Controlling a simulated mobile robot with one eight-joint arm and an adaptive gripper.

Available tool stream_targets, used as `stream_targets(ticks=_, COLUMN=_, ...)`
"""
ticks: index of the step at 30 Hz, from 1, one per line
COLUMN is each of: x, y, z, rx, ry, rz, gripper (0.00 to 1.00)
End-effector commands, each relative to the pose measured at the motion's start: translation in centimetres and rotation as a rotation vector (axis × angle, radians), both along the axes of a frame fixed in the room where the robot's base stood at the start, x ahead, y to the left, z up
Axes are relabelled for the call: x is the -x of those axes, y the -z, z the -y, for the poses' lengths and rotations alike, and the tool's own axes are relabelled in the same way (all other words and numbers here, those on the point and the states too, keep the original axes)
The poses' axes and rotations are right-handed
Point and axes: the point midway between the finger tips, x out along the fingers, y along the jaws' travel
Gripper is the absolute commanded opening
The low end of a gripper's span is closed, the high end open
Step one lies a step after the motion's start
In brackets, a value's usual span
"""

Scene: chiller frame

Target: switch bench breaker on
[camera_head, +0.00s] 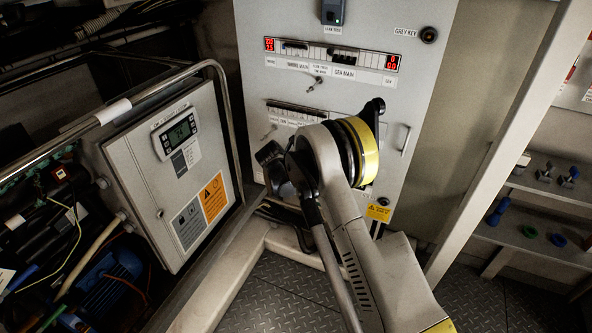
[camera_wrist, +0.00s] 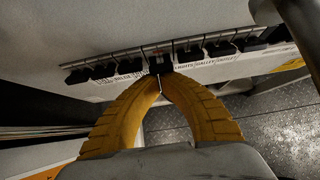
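A row of small black breaker switches (camera_wrist: 105,70) runs across a white panel strip in the wrist view. The same row shows in the head view (camera_head: 296,112), partly covered by my arm. I cannot read which switch is the bench breaker. My gripper (camera_wrist: 162,78) has two curved yellow ribbed fingers with their tips together, just below the middle switch (camera_wrist: 160,62). I cannot tell whether the tips touch that switch. Nothing shows between the fingers. In the head view the fingers are hidden behind my arm.
An upper breaker row with red displays (camera_head: 330,53) and a key switch (camera_head: 314,84) sit above on the grey cabinet. A grey box with a small display (camera_head: 180,131) stands left, beside a metal rail. Shelves with small coloured items (camera_head: 530,230) stand right. The floor is metal plate.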

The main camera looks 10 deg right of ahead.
Motion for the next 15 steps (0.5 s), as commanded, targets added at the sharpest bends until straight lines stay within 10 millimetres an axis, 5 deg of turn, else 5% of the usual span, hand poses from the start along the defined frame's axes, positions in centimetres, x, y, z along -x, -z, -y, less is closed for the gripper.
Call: stream_targets(ticks=15, x=0.05, y=-0.77, z=-0.03, rx=-0.014, ry=0.0, rz=-0.019, gripper=0.0)
